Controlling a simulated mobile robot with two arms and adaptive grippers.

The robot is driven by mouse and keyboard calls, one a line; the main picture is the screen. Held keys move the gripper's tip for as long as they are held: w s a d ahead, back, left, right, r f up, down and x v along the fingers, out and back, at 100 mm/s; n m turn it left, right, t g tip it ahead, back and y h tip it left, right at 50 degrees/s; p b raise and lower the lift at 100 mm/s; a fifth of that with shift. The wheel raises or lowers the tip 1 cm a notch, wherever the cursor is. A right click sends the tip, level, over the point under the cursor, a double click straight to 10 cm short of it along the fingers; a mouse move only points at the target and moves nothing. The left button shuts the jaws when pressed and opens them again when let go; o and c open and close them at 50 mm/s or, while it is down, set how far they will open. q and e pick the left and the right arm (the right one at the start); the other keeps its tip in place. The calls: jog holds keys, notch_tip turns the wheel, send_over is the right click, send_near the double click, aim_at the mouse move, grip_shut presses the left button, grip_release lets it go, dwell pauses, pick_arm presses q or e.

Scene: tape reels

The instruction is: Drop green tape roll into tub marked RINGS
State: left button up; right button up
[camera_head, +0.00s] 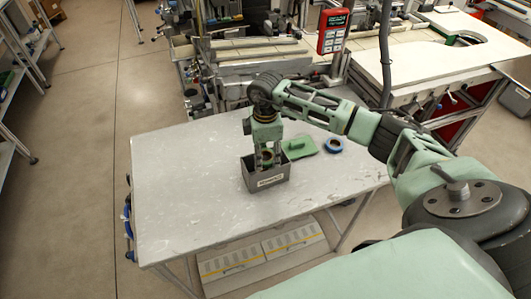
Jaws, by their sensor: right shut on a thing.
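A grey tub (281,182) stands near the middle of the table, with a white label on its front that is too small to read surely. My right gripper (266,162) points straight down over the tub, its fingertips at about the opening. It is shut on the green tape roll (267,157), which shows small and dark green between the fingers. The tub wall and fingers hide part of the roll, and I cannot tell how far it is inside. My left gripper is not in view.
A pale green plate with a handle (302,149) lies behind and right of the tub. The left and front of the grey table (185,190) are clear. Machinery and a white bench (440,60) stand behind.

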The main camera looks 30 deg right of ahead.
jog(key=o, duration=1.1)
jog(key=shift+s+a+f, duration=0.15)
jog(key=shift+s+f, duration=0.15)
jog(key=shift+f, duration=0.25)
jog(key=shift+o, duration=0.4)
jog(key=shift+w, duration=0.2)
jog(key=shift+r, duration=0.15)
jog(key=shift+w+r, duration=0.1)
jog(key=shift+r, duration=0.2)
notch_tip(320, 180, up, 11)
jog(key=shift+r, duration=0.2)
